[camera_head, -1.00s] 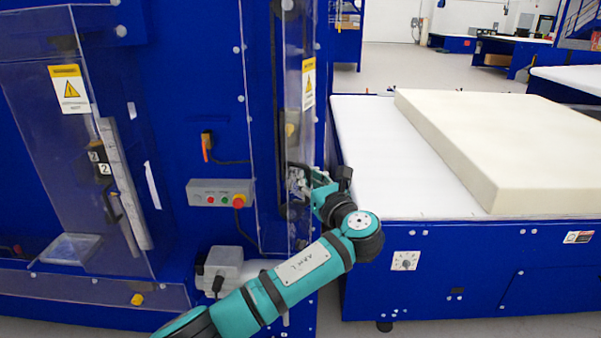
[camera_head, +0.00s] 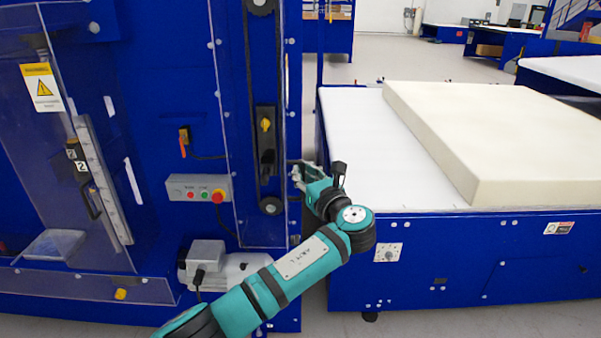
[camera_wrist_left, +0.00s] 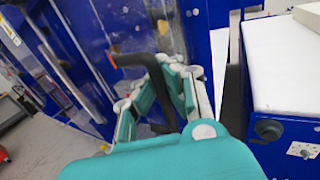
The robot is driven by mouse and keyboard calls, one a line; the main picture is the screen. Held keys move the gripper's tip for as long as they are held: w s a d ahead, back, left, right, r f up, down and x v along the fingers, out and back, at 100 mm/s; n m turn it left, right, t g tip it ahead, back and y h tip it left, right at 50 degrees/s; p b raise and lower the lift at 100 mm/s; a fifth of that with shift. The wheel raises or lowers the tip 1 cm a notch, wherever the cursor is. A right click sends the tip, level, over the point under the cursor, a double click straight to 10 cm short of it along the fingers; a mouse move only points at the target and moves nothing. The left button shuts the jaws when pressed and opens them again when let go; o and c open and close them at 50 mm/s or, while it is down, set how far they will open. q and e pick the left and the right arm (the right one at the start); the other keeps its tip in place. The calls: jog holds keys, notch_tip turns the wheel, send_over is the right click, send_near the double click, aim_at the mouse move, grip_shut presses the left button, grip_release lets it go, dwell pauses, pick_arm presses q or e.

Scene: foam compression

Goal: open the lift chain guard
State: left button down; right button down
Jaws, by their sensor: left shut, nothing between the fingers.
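The lift chain guard (camera_head: 284,80) is a clear panel on the blue machine, seen nearly edge-on at the right of the chain bay. The chain (camera_head: 250,80), its lower sprocket (camera_head: 270,206) and a black block with a yellow part (camera_head: 266,125) show plainly to its left. My left gripper (camera_head: 298,174) is at the guard's right side, low down, shut and empty. In the left wrist view, my gripper's fingers (camera_wrist_left: 165,88) are close to a dark bar like a handle (camera_wrist_left: 134,59); I cannot tell whether they touch. My right gripper is not in view.
A control box with a red button (camera_head: 200,189) and a grey motor (camera_head: 215,266) are left of my arm. A white-topped table (camera_head: 350,130) carrying a foam slab (camera_head: 500,130) stands close on the right. A narrow gap separates it from the machine.

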pick_arm(q)
jog(key=c, duration=2)
grip_release()
jog(key=shift+s+d+f, duration=0.15)
jog(key=shift+f, duration=0.25)
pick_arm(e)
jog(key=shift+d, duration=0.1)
pick_arm(q)
jog(key=o, duration=0.4)
jog(key=shift+s+d+r, duration=0.1)
jog(key=shift+d+r, duration=0.05)
jog(key=shift+r, duration=0.1)
jog(key=shift+c, duration=0.2)
jog(key=shift+r, duration=0.1)
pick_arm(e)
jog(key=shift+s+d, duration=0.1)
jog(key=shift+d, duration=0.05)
pick_arm(q)
jog(key=v, duration=1.2)
jog(key=shift+s, duration=0.1)
